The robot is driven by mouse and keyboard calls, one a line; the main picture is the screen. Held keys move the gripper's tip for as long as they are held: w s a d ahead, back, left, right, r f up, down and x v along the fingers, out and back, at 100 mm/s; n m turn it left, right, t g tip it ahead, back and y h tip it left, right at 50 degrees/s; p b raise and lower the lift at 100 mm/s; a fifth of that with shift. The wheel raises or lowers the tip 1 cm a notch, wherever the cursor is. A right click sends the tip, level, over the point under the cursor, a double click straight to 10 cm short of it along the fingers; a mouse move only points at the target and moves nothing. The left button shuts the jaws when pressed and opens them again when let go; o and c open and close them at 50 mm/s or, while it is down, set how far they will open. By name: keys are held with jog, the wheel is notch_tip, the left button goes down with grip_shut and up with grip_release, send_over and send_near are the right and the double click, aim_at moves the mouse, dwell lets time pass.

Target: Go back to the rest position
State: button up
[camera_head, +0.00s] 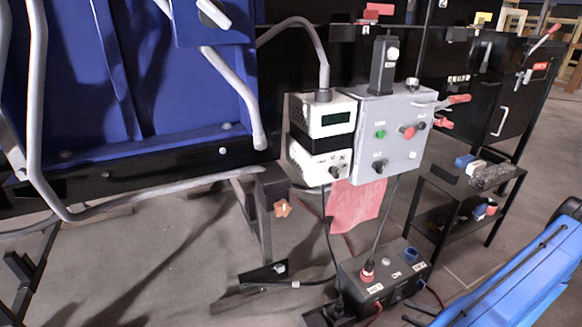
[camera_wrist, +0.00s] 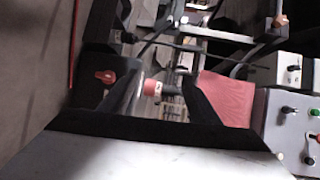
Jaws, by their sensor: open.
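In the head view a long blue shape with a dark round end crosses the lower right corner. It may be part of my arm, but I cannot be sure. In the wrist view a large pale grey surface with a black edge fills the bottom, very close to the camera. Nothing held shows in either view.
A grey control box (camera_head: 395,155) with buttons adjoins a white metered unit (camera_head: 322,120). A red cloth (camera_head: 356,205) hangs below; it also shows in the wrist view (camera_wrist: 228,98). A black connector box (camera_head: 366,271) with cables stands below. A black shelf (camera_head: 440,185) is right.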

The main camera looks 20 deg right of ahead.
jog(key=w+a+r+n+g, duration=0.3)
jog(key=a+r+g, duration=0.15)
jog(key=r, duration=0.55)
jog(key=w+a+r+n+g, duration=0.2)
jog(key=w+a+r+g, duration=0.3)
jog(key=r, duration=0.4)
jog(key=w+a+r+n+g, duration=0.2)
jog(key=a+r+n+g, duration=0.1)
jog(key=a+r, duration=0.55)
jog(key=s+a+r+n+t+h, duration=0.1)
jog(key=s+a+r+h, duration=0.3)
jog(key=r, duration=0.7)
jog(key=s+a+r+n+t+h, duration=0.2)
jog(key=s+a+r+h, duration=0.3)
jog(key=s+a+r, duration=0.3)
jog(key=shift+a+r+t+h, duration=0.3)
jog(key=shift+a+r+t, duration=0.25)
jog(key=shift+a+r, duration=1.1)
jog(key=shift+a+f, duration=0.2)
jog(key=shift+c, duration=0.7)
